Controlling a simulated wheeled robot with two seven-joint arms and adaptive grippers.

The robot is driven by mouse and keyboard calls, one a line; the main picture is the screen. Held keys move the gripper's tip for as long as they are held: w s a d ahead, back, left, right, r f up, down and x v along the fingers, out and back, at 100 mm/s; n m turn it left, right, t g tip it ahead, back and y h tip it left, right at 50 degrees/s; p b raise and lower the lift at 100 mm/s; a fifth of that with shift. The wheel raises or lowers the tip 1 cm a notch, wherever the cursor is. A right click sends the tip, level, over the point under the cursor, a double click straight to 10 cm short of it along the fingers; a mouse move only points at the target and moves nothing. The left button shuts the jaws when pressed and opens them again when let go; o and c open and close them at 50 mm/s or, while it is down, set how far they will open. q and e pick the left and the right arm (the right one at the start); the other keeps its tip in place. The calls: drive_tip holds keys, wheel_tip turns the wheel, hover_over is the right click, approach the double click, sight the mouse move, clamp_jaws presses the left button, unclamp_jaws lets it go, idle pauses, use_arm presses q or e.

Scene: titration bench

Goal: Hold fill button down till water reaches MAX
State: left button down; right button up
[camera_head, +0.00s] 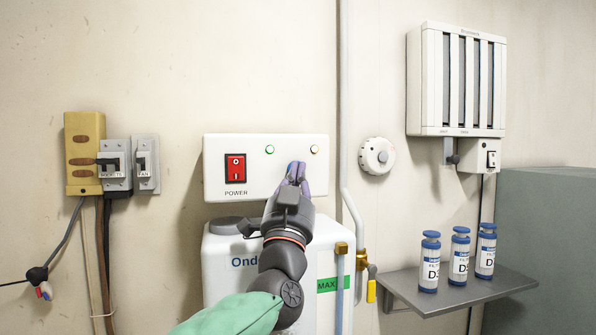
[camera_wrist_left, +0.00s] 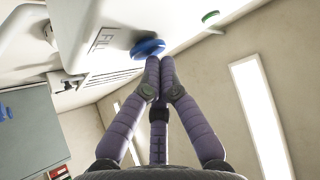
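The white control panel (camera_head: 255,150) is on the wall, with a red power switch (camera_head: 235,168), a green-ringed light and an amber light on it. The blue fill button (camera_wrist_left: 148,48) shows in the left wrist view beside the word FILL. My left gripper (camera_head: 297,172) is at the panel's right part and partly hides the button in the head view. Its purple fingers (camera_wrist_left: 153,72) are together, with tips at the button's edge; I cannot tell whether they press it. The white tank (camera_head: 225,262) below has a green MAX mark (camera_head: 327,285); no water level shows. My right gripper is out of view.
A pipe with a brass valve (camera_head: 341,248) and a yellow-handled tap (camera_head: 371,291) are right of the tank. A shelf (camera_head: 425,300) holds three blue-capped bottles (camera_head: 460,256). Switches (camera_head: 115,165) are on the left wall. A round dial (camera_head: 377,156) is right of the panel.

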use_arm(q)
drive_tip(key=shift+s, duration=0.1)
idle(0.7)
drive_tip(key=shift+s+d, duration=0.25)
drive_tip(key=shift+s, duration=0.45)
drive_tip(key=shift+f, duration=0.1)
drive_tip(key=shift+s+d+b, duration=0.1)
drive_tip(key=shift+s+d, duration=0.15)
drive_tip(key=shift+s, duration=0.55)
drive_tip(key=shift+s+d+b, duration=0.1)
drive_tip(key=shift+s+d, duration=0.15)
drive_tip(key=shift+s, duration=0.55)
drive_tip(key=shift+s+d+b, duration=0.1)
drive_tip(key=shift+s+d, duration=0.15)
drive_tip(key=shift+s, duration=0.55)
